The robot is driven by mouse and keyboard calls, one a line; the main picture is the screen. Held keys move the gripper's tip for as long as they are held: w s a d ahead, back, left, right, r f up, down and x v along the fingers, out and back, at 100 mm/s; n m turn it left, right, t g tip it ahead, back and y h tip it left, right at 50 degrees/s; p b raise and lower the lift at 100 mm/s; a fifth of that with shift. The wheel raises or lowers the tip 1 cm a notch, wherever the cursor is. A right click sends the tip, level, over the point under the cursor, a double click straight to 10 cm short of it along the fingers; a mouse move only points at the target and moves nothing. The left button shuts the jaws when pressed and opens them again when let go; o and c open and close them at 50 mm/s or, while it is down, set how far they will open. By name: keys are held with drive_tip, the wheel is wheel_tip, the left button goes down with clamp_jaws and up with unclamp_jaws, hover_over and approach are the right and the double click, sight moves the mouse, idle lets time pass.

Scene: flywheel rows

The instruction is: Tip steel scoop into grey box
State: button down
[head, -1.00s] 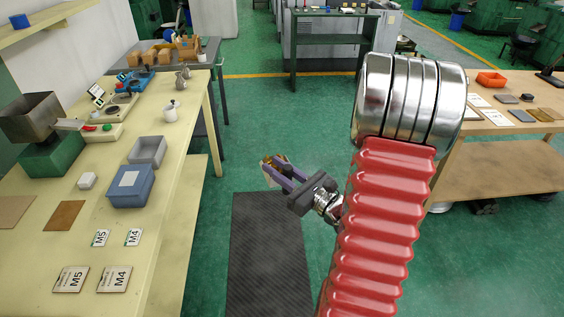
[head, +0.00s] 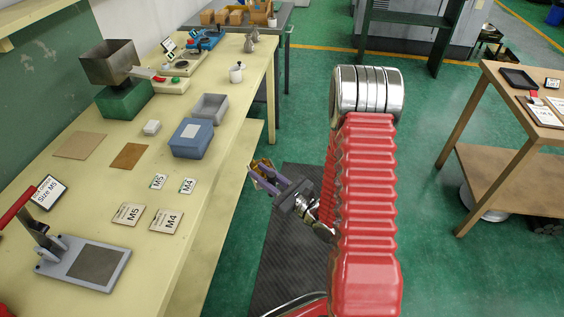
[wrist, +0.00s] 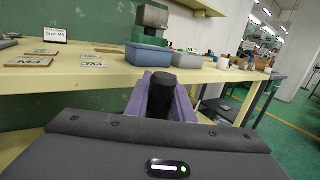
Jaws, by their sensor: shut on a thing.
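My gripper (head: 266,180) is shut on a dark handle (wrist: 161,92), seen end-on between its purple fingers in the wrist view. A small brownish-gold shape (head: 262,164) shows at the fingertips in the head view; I cannot make out the scoop's bowl or its contents. The open grey box (head: 209,109) stands on the yellow bench, behind the blue box (head: 190,139). It also shows in the wrist view (wrist: 188,62). My gripper is over the floor, right of the bench's edge and apart from both boxes.
The yellow bench (head: 225,160) runs along the left. On it are M5 and M4 cards (head: 160,221), a lever press (head: 82,262), a hopper on a green base (head: 122,100) and a white pot (head: 236,73). A wooden table (head: 530,110) stands at the right. Green floor (head: 440,250) lies between.

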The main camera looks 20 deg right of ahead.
drive_tip(key=a+f+y, duration=0.1)
drive_tip(key=a+f, duration=0.2)
drive_tip(key=a, duration=0.2)
drive_tip(key=shift+w+f+n+g, duration=0.15)
drive_tip(key=shift+f+n+g, duration=0.05)
drive_tip(key=shift+n+g, duration=0.2)
